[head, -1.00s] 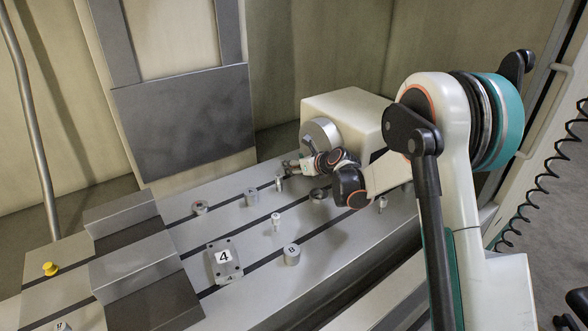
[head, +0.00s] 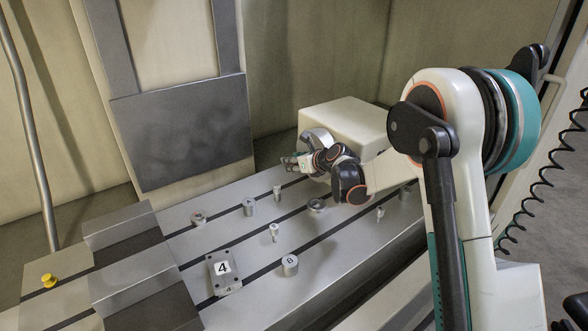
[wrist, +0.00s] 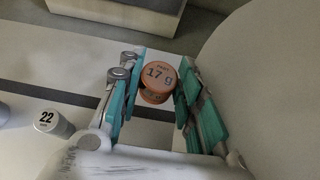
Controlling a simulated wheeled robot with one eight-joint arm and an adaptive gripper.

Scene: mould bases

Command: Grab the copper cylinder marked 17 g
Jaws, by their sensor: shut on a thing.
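The copper cylinder marked 17 g (wrist: 158,78) sits between the two teal-padded fingers of my gripper (wrist: 155,88) in the wrist view. Its orange top with the dark "17 g" faces the camera. The fingers are shut on its sides. In the head view my gripper (head: 291,161) is at the far end of the slotted table, in front of the pale housing. I cannot make out the copper cylinder clearly there.
A grey cylinder marked 22 (wrist: 47,120) stands left of the fingers in the wrist view. On the slotted table (head: 325,240) stand a plate marked 4 (head: 218,287), a cylinder marked 8 (head: 290,266) and several small posts. The pale housing (head: 345,125) is close behind my gripper.

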